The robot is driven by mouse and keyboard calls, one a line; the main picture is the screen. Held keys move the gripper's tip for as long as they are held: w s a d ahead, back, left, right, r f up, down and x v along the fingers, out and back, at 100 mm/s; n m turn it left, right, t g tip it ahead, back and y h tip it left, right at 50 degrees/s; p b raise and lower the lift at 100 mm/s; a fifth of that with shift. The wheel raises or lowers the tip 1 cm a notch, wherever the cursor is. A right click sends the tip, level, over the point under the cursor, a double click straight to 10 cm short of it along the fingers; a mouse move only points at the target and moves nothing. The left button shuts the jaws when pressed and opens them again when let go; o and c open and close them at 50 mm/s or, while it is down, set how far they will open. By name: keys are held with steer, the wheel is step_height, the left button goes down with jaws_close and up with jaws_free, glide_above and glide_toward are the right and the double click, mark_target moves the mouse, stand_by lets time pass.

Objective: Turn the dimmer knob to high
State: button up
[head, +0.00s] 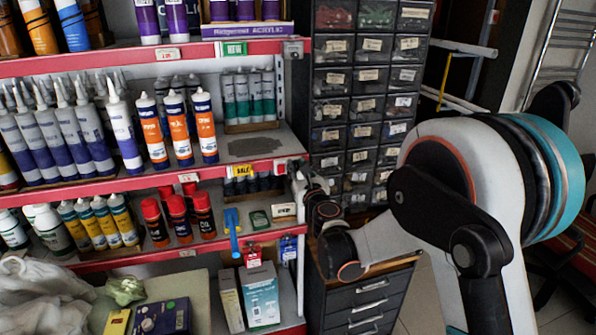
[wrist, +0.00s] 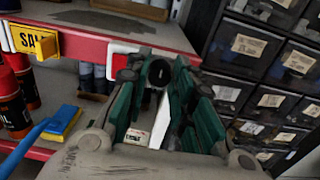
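A dark round knob (wrist: 160,73) shows in the wrist view at the right end of the red shelf edge, and I take it to be the dimmer knob. My gripper (wrist: 159,80) has its two green-padded fingers spread, one on each side of the knob. I cannot tell whether either fingertip touches it. In the head view my gripper (head: 298,172) reaches the right end of the middle red shelf edge, and it hides the knob there. The knob's setting is not readable.
The red shelf edge (wrist: 90,42) with a yellow sale tag (wrist: 33,41) runs to the left of my gripper. Drawer cabinets (head: 366,90) stand close on the right. Tubes and spray cans fill the shelves.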

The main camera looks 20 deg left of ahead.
jaws_close()
